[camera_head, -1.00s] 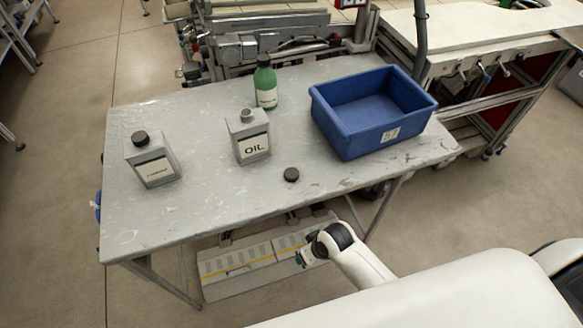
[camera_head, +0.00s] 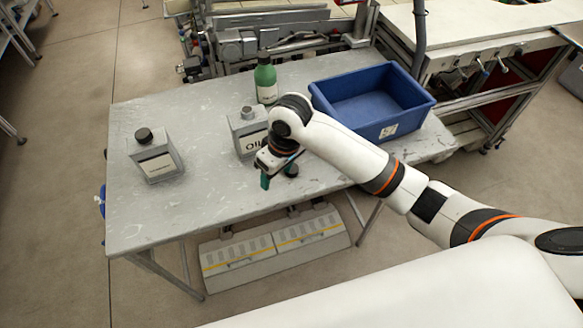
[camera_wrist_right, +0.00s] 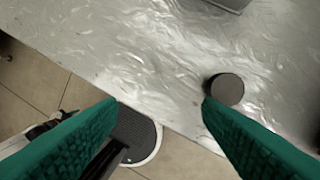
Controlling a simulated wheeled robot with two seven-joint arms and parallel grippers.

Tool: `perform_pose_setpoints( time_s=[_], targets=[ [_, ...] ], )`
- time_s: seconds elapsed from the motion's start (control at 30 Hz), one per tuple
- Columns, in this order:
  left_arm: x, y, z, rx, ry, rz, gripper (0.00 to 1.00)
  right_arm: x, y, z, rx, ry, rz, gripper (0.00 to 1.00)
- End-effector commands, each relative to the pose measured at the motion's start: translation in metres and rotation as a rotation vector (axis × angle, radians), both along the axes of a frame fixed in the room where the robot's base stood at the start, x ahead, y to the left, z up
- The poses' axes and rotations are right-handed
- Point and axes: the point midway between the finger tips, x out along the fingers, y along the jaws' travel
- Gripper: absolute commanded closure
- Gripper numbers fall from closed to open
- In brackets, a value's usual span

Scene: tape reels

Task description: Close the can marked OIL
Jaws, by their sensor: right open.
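The grey can marked OIL (camera_head: 243,131) stands upright on the table with its neck (camera_head: 247,112) bare; my right arm hides part of its label. A dark round cap (camera_head: 291,170) lies on the table to the right of the can and nearer the front edge, partly hidden by my right gripper. The cap (camera_wrist_right: 227,89) also shows in the right wrist view, near the tip of the right-hand finger. My right gripper (camera_head: 267,180) is open and empty above the table, beside the cap; its green fingers (camera_wrist_right: 160,106) are wide apart. My left gripper is not in view.
A second grey can (camera_head: 156,160) with a black cap stands at the left. A green bottle (camera_head: 265,80) stands behind the OIL can. A blue bin (camera_head: 345,120) stands at the right. The table's (camera_head: 200,205) front left area is clear.

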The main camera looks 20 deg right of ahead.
Motion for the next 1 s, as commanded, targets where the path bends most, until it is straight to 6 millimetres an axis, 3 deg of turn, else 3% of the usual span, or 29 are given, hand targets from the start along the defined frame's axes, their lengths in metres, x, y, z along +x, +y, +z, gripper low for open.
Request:
perform_pose_setpoints(
  time_s=[0.03,0.2,0.4,0.77,1.0],
  targets=[
    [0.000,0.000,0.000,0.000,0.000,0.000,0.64,0.018,-0.010,0.015,-0.039,0.005,-0.010,0.40],
    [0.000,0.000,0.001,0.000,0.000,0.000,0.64,0.049,-0.034,0.047,-0.122,0.049,-0.058,0.40],
    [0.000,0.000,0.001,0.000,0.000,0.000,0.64,0.062,-0.048,0.065,-0.158,0.071,-0.093,0.40],
    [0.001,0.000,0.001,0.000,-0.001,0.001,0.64,0.062,-0.048,0.064,-0.159,0.073,-0.095,0.40],
    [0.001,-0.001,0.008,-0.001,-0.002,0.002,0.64,0.061,-0.049,0.029,-0.159,0.076,-0.095,0.40]
  ],
)
